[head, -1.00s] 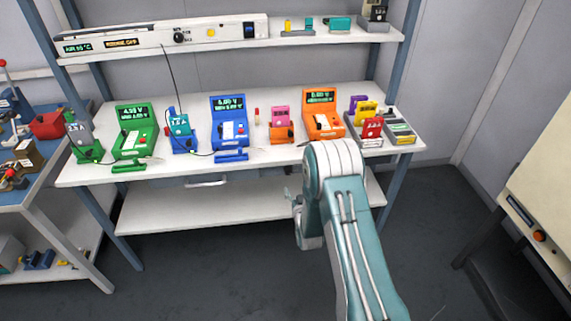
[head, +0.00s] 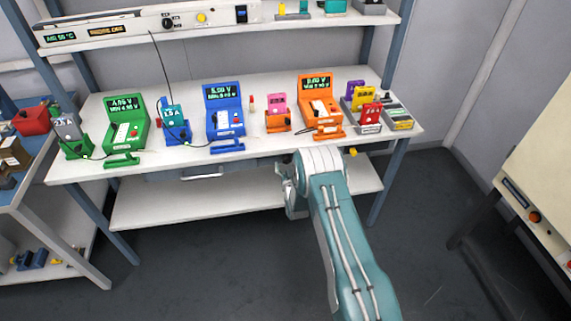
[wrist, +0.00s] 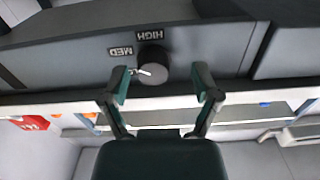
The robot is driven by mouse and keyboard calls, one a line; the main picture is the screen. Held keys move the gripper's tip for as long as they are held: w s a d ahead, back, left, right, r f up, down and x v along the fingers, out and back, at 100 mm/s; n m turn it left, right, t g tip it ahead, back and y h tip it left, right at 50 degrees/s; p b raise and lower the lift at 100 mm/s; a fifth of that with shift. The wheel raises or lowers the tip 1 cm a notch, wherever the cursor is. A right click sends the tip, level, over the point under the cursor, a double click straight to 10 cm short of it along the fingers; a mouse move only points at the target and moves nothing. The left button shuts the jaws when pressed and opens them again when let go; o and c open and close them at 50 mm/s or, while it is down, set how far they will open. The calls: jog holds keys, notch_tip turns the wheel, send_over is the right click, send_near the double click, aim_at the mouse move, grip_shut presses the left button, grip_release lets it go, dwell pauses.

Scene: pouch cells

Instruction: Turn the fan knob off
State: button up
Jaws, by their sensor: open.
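The dark round fan knob (wrist: 153,62) sits on a grey panel (wrist: 60,56), with HIGH and MED labels beside it, upside down in the wrist view. My gripper (wrist: 165,84) is open and empty. Its left fingertip is close to the pointer and its right one is apart from the knob; whether the left one touches, I cannot tell. In the head view my gripper (head: 288,190) is below the bench front edge, and my arm hides the knob.
The white bench (head: 250,165) carries green, blue and orange testers (head: 318,105) and small coloured cells. A shelf above holds a white panel (head: 130,28) with another knob. Grey floor is open around my arm. A cream cabinet (head: 545,185) stands at the right.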

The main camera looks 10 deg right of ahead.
jog(key=shift+w+d, duration=0.1)
jog(key=shift+w, duration=0.15)
jog(key=shift+w+d, duration=0.1)
jog(key=shift+d, duration=0.25)
jog(key=shift+a, duration=0.15)
grip_shut()
jog(key=shift+a, duration=0.1)
